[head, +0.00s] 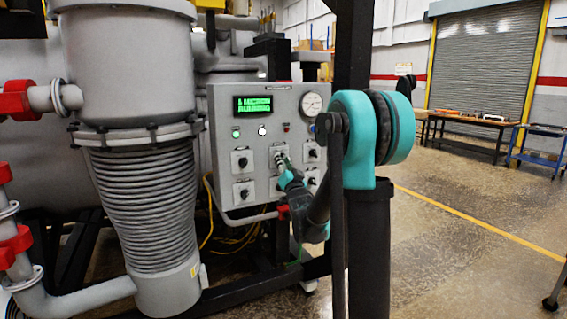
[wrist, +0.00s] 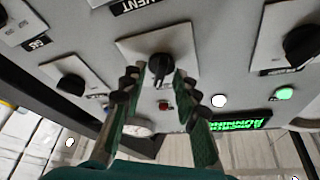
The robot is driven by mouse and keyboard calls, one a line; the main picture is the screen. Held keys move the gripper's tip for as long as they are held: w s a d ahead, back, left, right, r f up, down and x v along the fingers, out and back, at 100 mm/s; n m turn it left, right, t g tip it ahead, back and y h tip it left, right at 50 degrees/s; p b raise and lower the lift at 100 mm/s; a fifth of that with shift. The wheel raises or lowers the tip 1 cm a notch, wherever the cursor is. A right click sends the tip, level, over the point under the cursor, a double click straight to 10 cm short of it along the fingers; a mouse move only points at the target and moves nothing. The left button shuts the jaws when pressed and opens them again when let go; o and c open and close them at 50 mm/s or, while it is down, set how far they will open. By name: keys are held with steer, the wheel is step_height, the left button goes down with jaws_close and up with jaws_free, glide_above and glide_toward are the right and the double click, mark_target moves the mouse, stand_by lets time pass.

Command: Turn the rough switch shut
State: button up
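The grey control panel (head: 262,140) stands ahead of me with black rotary switches in two rows. My gripper (head: 283,166) is at the upper middle switch in the head view and hides part of it. In the wrist view the panel appears upside down, and a black switch knob (wrist: 160,67) on a light plate sits between the two fingertips of my gripper (wrist: 157,77). The fingers are spread to either side of the knob, with a gap showing at the left. Contact at the right finger is unclear. I cannot read this switch's label, so I cannot confirm it is the rough switch.
Neighbouring knobs (wrist: 70,84) and (wrist: 300,45) flank this one. A green display (head: 259,105), lit lamps and a pressure gauge (head: 311,104) sit higher on the panel. A large ribbed grey pump (head: 145,200) stands at the left.

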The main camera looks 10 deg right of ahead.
jaws_close()
steer(key=shift+n, duration=0.4)
steer(key=n+y, duration=0.2)
steer(key=n, duration=0.3)
steer(key=n+g+y, duration=0.1)
steer(key=n+y, duration=0.2)
steer(key=n, duration=0.2)
steer(key=n+g+y, duration=0.1)
steer(key=n+y, duration=0.2)
steer(key=n, duration=0.3)
steer(key=shift+d, duration=0.3)
steer(key=shift+n+g+y, duration=0.3)
steer(key=shift+n+g, duration=0.1)
steer(key=shift+n, duration=0.1)
jaws_free()
